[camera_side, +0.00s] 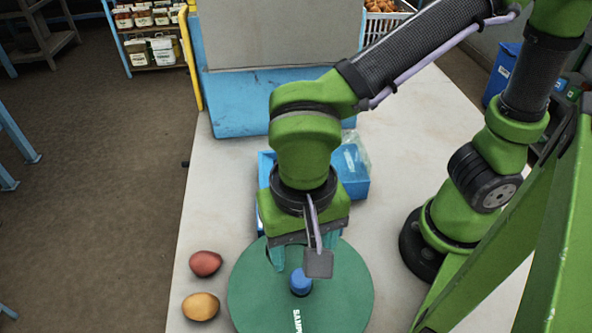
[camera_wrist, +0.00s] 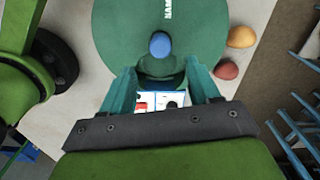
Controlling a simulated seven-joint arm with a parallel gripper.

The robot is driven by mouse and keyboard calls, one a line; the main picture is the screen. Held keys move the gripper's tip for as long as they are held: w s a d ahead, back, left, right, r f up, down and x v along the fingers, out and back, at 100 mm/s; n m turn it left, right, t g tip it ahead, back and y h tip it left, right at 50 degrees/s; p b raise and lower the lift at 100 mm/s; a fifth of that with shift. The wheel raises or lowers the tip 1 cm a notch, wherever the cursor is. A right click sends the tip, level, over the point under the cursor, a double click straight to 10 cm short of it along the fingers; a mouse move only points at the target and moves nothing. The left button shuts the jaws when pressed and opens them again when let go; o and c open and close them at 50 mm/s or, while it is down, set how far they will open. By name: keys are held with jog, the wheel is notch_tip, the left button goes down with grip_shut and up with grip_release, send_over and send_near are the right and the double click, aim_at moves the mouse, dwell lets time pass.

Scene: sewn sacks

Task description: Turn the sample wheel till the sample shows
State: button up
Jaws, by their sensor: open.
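The sample wheel (camera_side: 262,298) is a flat green disc with white lettering, lying at the front of the table. It also shows in the wrist view (camera_wrist: 112,38). A blue knob (camera_side: 301,282) stands up from its middle; in the wrist view the knob (camera_wrist: 160,46) is ahead of the fingers. My gripper (camera_wrist: 162,88) is open and empty, its two teal fingers over the wheel's rear part, apart from the knob. Between the fingers, white surfaces with a red patch and dark marks (camera_wrist: 158,101) show; I cannot tell what they are. No sample can be made out.
A red potato (camera_side: 205,263) and a yellow potato (camera_side: 201,306) lie left of the wheel. A blue bin (camera_side: 355,182) with a clear bag is behind my gripper. A blue-and-grey panel (camera_side: 285,95) stands farther back. Bare table (camera_side: 222,190) shows at the left.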

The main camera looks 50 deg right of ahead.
aim_at(301, 277)
notch_tip(301, 277, down, 8)
jog(key=shift+f, duration=0.15)
dwell(0.3)
grip_shut()
